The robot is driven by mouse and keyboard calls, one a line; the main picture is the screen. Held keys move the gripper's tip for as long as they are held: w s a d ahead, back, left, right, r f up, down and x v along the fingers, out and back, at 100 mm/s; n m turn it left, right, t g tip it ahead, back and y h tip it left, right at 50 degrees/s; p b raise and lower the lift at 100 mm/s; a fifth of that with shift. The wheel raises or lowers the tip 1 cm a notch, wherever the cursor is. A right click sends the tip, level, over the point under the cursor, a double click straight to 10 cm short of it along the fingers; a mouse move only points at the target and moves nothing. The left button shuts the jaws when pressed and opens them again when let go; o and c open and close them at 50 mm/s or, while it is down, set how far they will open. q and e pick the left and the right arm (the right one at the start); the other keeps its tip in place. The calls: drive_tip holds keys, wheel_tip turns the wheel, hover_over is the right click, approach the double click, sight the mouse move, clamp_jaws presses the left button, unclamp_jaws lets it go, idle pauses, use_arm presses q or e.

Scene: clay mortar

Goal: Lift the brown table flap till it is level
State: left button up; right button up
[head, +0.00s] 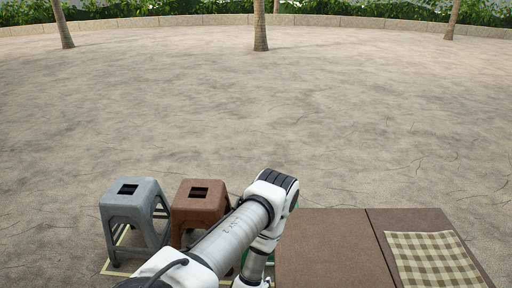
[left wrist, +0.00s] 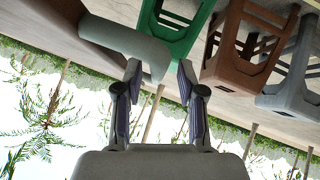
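The brown table flap (head: 325,250) is the left panel of the brown table (head: 385,220) at the lower right of the head view. A seam divides them; their far edges look roughly in line, but I cannot tell the exact tilt. My left arm covers part of the flap's left side. In the left wrist view, my left gripper (left wrist: 160,78) is open. A grey rounded bar (left wrist: 125,40) reaches across to between or just beyond its fingertips; contact is unclear. The gripper itself is hidden in the head view. My right gripper is not in view.
A grey stool (head: 135,207) and a brown stool (head: 200,205) stand left of the table. A green stool (left wrist: 178,35) shows in the left wrist view. A checkered cloth (head: 435,258) lies on the table. The paved ground beyond is clear up to the trees.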

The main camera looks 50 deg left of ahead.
use_arm(q)
drive_tip(key=v, duration=0.9)
drive_tip(key=shift+s+r, duration=0.2)
drive_tip(key=shift+r, duration=0.1)
drive_tip(key=shift+d, duration=0.15)
